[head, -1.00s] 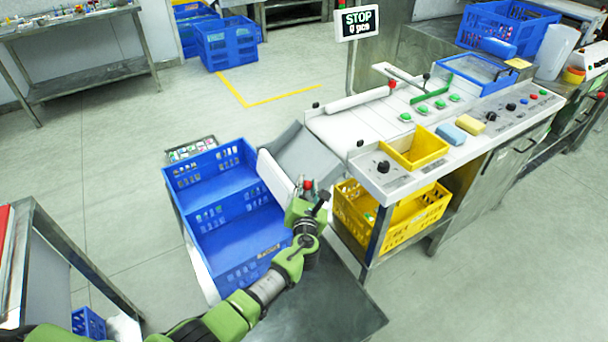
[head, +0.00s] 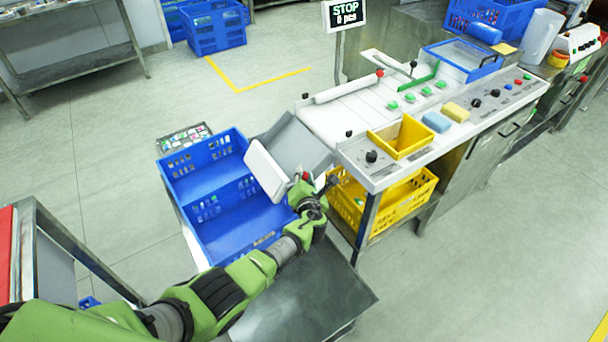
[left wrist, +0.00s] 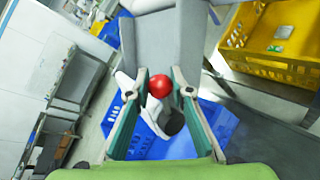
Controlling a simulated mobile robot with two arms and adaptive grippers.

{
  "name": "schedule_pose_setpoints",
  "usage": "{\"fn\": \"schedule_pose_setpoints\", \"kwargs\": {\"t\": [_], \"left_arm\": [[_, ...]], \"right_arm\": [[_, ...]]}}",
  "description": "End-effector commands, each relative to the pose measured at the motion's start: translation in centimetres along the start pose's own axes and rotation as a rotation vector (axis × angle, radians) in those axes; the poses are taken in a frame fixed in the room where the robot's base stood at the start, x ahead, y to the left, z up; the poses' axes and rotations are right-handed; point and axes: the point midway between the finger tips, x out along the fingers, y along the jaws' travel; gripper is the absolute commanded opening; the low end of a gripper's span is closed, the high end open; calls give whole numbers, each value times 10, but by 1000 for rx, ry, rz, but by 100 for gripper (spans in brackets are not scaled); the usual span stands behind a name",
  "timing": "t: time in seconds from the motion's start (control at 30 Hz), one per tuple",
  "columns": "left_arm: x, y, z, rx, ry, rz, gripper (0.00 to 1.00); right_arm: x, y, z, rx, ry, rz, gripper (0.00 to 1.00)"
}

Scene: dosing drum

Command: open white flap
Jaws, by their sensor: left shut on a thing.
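The white flap (head: 266,171) stands tilted at the lower end of the grey chute (head: 294,148), beside the blue crate. A lever with a red knob (head: 305,176) is at the flap's right side. My left gripper (head: 303,187) is at this lever. In the left wrist view the red knob (left wrist: 157,86) sits between the two fingers of my left gripper (left wrist: 164,92), which are shut on the knobbed lever. The lever's lower part is hidden by the gripper. My right gripper is not in view.
The divided blue crate (head: 205,164) stands left of the flap on a metal stand. The white conveyor table (head: 338,118) with buttons is at the right. A yellow crate (head: 425,189) sits under it.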

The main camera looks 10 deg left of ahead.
Motion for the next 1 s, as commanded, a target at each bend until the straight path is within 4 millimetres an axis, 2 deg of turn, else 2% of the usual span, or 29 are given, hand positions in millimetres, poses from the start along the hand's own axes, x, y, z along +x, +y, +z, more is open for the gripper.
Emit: {"fn": "schedule_pose_setpoints", "kwargs": {"t": [0.17, 0.2, 0.23, 0.67, 1.0], "left_arm": [[0, 0, -2, 0, 3, 0, 0], [0, 0, -2, 0, 3, 0, 31], [0, 0, -2, 0, 2, 0, 38], [-2, 0, -1, -1, 0, 0, 38], [-31, 0, -1, -4, 0, 0, 38]], "right_arm": [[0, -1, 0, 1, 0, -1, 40], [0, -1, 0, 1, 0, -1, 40], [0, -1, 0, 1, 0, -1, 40], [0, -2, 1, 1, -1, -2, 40], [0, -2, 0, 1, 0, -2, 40]]}}
